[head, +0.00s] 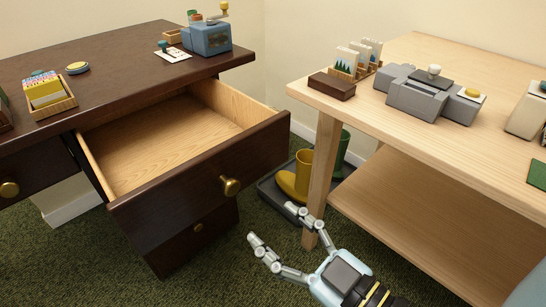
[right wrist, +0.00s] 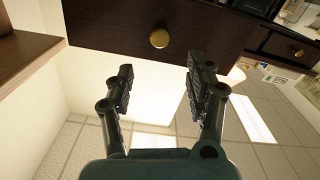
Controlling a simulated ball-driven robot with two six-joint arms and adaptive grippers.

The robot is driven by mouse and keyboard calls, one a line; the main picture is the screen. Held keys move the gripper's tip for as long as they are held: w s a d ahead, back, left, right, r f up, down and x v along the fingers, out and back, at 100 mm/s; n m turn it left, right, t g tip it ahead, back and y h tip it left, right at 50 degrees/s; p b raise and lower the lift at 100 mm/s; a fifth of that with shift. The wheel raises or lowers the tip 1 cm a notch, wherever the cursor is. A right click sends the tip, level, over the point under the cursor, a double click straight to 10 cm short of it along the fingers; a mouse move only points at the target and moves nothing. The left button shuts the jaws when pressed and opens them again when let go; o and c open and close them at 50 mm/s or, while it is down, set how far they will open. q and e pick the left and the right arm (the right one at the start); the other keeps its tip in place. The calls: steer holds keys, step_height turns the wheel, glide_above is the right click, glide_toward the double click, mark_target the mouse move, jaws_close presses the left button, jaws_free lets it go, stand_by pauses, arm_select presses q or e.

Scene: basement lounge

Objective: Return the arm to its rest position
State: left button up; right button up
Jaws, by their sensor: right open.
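My right gripper (head: 283,232) is open and empty in the head view, low in front of the dark desk and beside the light table's leg. In the right wrist view its two dark fingers (right wrist: 160,90) stand apart with nothing between them. A drawer (head: 200,180) of the dark desk is pulled out, and its inside looks empty. Its brass knob (head: 230,186) is apart from the gripper, up and to the left of it. The knob also shows in the right wrist view (right wrist: 159,39), beyond the fingertips. My left gripper is not in view.
The light wooden table (head: 420,50) stands at right, its leg (head: 322,170) close to my right gripper. Yellow boots (head: 296,177) stand in a dark tray behind the leg. A grey device (head: 418,97) and a card holder (head: 345,72) are on the table. Green carpet (head: 215,285) is clear at lower left.

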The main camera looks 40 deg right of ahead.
stand_by(0.4)
steer(key=w+d+f+g+p, duration=0.1)
steer(key=w+f+g+p, duration=0.15)
steer(key=f+p, duration=0.25)
steer(key=s+d+f+g+p, duration=0.1)
steer(key=s+d+f+g, duration=0.2)
steer(key=f, duration=0.5)
steer(key=s+d+f+g+p, duration=0.2)
steer(key=s+f+g, duration=0.15)
steer(key=f, duration=0.55)
steer(key=s+d+f+m+g, duration=0.1)
steer(key=s+f+g, duration=0.3)
steer(key=s, duration=0.8)
steer(key=s+d+f+m+g+h, duration=0.1)
steer(key=s+f, duration=0.5)
steer(key=s, duration=0.6)
steer(key=d+m+g, duration=0.1)
steer(key=d+g, duration=0.1)
steer(key=g, duration=0.1)
steer(key=shift+s+d+g+h+p, duration=0.2)
steer(key=shift+s+g+h+p, duration=0.1)
steer(key=shift+s, duration=0.1)
